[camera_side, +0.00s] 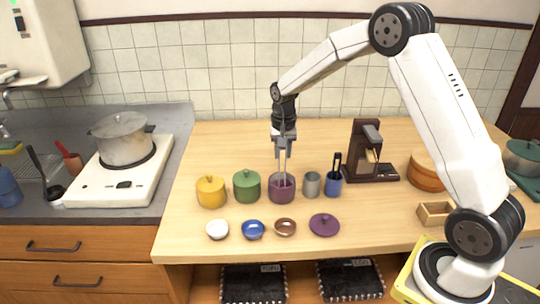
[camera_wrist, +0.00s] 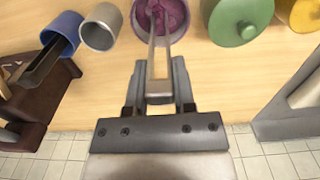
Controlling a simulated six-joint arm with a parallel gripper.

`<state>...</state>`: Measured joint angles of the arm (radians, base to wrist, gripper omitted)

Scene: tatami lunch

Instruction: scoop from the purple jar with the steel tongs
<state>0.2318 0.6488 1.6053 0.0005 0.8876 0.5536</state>
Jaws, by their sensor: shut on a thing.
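The purple jar (camera_side: 281,191) stands open on the wooden table, with purple contents visible inside it in the wrist view (camera_wrist: 174,14). Its purple lid (camera_side: 323,225) lies on the table to the front right. My gripper (camera_side: 284,151) is above the jar and shut on the steel tongs (camera_side: 283,168). The tongs point down, and their tips reach into the jar's mouth. In the wrist view the tongs (camera_wrist: 152,52) run from my gripper (camera_wrist: 158,82) into the jar. The side view hides the tips behind the jar wall.
A green jar (camera_side: 246,187) and yellow jar (camera_side: 211,192) stand left of the purple jar. A grey cup (camera_side: 312,184) and blue holder (camera_side: 333,184) stand close on its right. White (camera_side: 217,230), blue (camera_side: 253,230) and brown (camera_side: 285,228) bowls are in front. A brown stand (camera_side: 362,155) is behind right.

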